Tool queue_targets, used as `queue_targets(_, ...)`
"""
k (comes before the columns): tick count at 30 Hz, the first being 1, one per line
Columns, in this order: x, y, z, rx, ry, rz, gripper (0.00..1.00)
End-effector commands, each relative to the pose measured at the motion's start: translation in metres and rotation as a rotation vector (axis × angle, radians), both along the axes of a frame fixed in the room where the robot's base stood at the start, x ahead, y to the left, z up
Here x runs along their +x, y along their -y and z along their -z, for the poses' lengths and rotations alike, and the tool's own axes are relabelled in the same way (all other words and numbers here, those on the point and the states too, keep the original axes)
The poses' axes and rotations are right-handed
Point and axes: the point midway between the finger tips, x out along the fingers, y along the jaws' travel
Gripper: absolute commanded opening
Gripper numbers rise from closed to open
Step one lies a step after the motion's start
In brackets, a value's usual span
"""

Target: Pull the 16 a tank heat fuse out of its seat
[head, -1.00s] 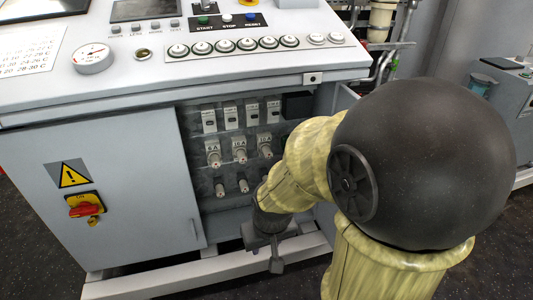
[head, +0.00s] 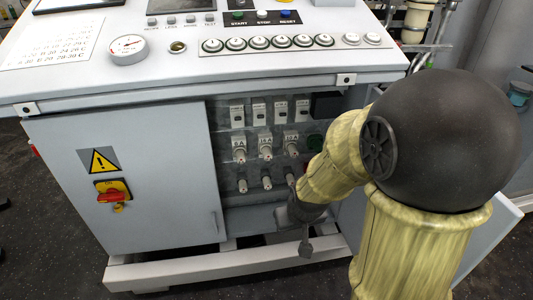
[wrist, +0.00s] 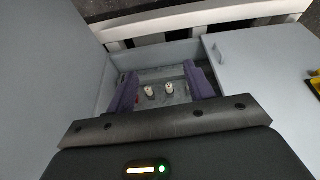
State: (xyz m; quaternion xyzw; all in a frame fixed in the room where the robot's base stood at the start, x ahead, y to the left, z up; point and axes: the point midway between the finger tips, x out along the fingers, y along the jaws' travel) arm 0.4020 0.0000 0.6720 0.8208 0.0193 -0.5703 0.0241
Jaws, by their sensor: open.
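Several fuses sit in rows on the grey panel inside the open cabinet bay. The labelled row has a left fuse (head: 239,152), a middle fuse (head: 265,150) and a right fuse (head: 290,145). Their labels are too small to read surely, so I cannot tell which is the 16 A tank heat one. Smaller white-tipped holders (head: 267,182) sit below. My gripper (head: 305,240) is in front of the bay's lower right. In the wrist view my gripper (wrist: 162,90) has its purple fingers apart. Two white fuse tips (wrist: 148,91) show between them, farther off, with nothing gripped.
The console top (head: 190,75) overhangs the bay. A closed door (head: 130,180) with a red switch (head: 113,193) bounds it on the left. White switches (head: 259,112) line the panel's top. A white base rail (head: 200,270) runs below.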

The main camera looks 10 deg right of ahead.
Motion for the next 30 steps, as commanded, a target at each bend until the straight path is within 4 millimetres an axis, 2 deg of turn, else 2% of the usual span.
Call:
queue_targets(1, 0.021, -0.002, 0.005, -0.002, 0.039, -0.023, 0.53)
queue_targets(6, 0.094, -0.012, 0.021, 0.005, 0.224, -0.106, 0.53)
queue_targets(12, 0.169, -0.025, 0.039, 0.034, 0.460, -0.168, 0.53)
queue_targets(15, 0.200, -0.029, 0.047, 0.051, 0.582, -0.176, 0.53)
queue_targets(18, 0.227, -0.030, 0.054, 0.066, 0.707, -0.169, 0.53)
queue_targets(24, 0.264, -0.022, 0.066, 0.082, 0.960, -0.098, 0.53)
queue_targets(30, 0.279, -0.004, 0.073, 0.064, 1.160, 0.007, 0.53)
